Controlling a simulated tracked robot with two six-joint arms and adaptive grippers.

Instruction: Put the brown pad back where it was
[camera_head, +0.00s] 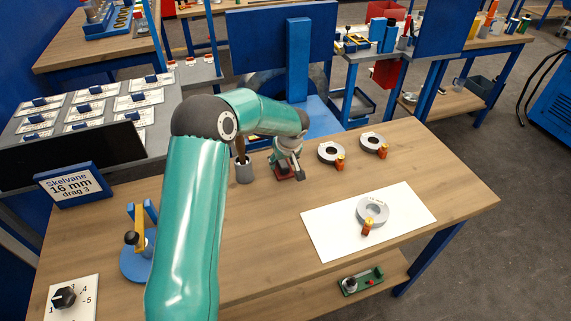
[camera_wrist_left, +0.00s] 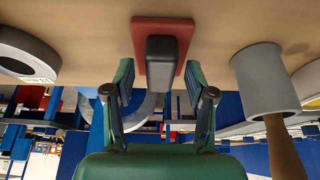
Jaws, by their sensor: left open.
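A red-brown pad (camera_wrist_left: 162,32) with a dark grey block-shaped handle (camera_wrist_left: 162,58) shows in the left wrist view, which is upside down. The pad appears to lie on the wooden table. In the head view, its red-brown edge (camera_head: 284,177) shows just under my left gripper (camera_head: 289,166). In the wrist view, my left gripper (camera_wrist_left: 160,92) is open, with one finger on each side of the handle's end and gaps between. I cannot tell how far the fingers reach along the handle. My right gripper is in neither view.
A grey cup (camera_head: 244,171) holding a brown-handled tool stands close left of the gripper. Two grey rings (camera_head: 331,151) (camera_head: 373,141) with orange parts lie to the right. Another ring (camera_head: 373,210) lies on a white sheet (camera_head: 322,234). The table's front middle is clear.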

